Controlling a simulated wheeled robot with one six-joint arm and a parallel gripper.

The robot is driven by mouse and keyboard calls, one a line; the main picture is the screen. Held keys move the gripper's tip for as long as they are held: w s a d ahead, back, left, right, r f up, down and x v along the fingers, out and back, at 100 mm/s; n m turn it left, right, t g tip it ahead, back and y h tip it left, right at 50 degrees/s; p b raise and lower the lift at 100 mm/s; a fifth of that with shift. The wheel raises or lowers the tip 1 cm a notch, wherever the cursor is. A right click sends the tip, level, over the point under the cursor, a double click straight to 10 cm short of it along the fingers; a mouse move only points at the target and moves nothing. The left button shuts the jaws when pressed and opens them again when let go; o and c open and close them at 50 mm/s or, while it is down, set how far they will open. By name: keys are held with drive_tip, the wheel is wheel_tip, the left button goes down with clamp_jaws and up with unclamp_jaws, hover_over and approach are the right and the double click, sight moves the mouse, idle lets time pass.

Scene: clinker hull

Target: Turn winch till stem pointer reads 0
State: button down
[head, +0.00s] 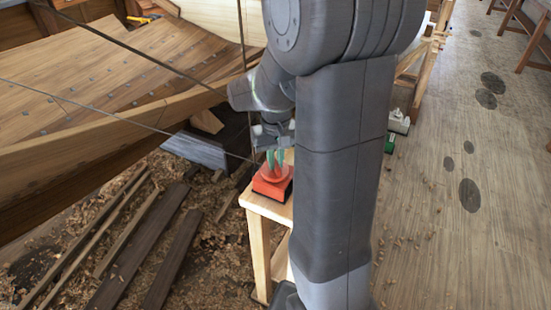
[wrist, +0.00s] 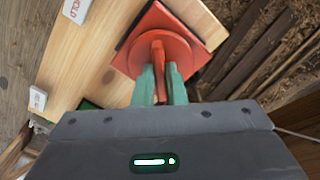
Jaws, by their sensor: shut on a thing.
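The winch (head: 272,186) is a red-orange block with a round top on a dark base, at the end of a wooden bench. In the wrist view the winch (wrist: 150,52) shows a red disc with an upright red handle (wrist: 158,52). My gripper (head: 275,157) points down over it, its green fingers shut on the handle. The fingers also show in the wrist view (wrist: 160,82), one on each side of the handle. A taut line runs from the winch toward the hull. I cannot make out a stem pointer or its scale in either view.
The wooden bench (head: 258,212) carries the winch. The planked hull (head: 100,85) fills the left. Loose planks (head: 125,262) lie on shavings below it. The floor at right (head: 445,220) is mostly clear.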

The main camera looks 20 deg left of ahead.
drive_tip(key=c, duration=1.5)
unclamp_jaws()
drive_tip(key=shift+r, duration=0.1)
wheel_tip(320, 180, up, 14)
drive_tip(key=shift+f+p, duration=0.15)
drive_tip(key=shift+p, duration=0.55)
